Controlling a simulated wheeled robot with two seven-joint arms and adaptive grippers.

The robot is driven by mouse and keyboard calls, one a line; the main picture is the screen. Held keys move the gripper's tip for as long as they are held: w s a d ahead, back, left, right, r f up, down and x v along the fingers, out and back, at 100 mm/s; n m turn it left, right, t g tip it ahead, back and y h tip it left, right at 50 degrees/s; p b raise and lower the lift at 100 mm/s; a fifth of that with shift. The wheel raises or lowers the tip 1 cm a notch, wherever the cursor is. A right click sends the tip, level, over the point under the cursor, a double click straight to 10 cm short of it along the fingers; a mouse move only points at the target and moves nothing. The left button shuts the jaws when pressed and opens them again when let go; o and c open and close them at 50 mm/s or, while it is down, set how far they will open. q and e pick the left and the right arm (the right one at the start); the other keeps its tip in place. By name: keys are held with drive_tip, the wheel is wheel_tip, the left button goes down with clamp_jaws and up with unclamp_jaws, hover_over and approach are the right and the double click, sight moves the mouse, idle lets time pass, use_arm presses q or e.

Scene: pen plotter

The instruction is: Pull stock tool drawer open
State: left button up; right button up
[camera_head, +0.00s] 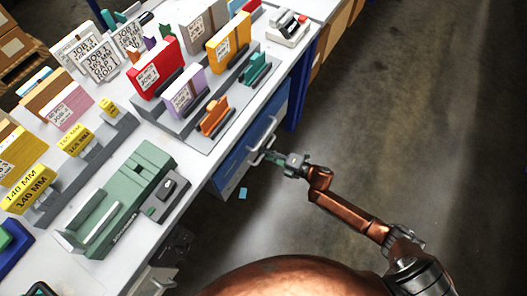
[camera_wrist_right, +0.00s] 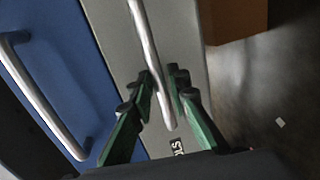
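In the head view, my right gripper (camera_head: 279,160) reaches from the right to the handle on the bench's side. Whether the drawer stands out from the bench is hard to tell. My left gripper is not in view.
A blue drawer front (camera_wrist_right: 65,40) with its own silver handle (camera_wrist_right: 45,95) is beside the grey one. The bench top (camera_head: 190,160) holds job cards, stands and a green device (camera_head: 115,200). A cardboard box (camera_wrist_right: 235,20) is near. The floor at right (camera_head: 430,120) is clear.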

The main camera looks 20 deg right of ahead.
idle(0.3)
drive_tip(key=shift+w, duration=0.1)
clamp_jaws()
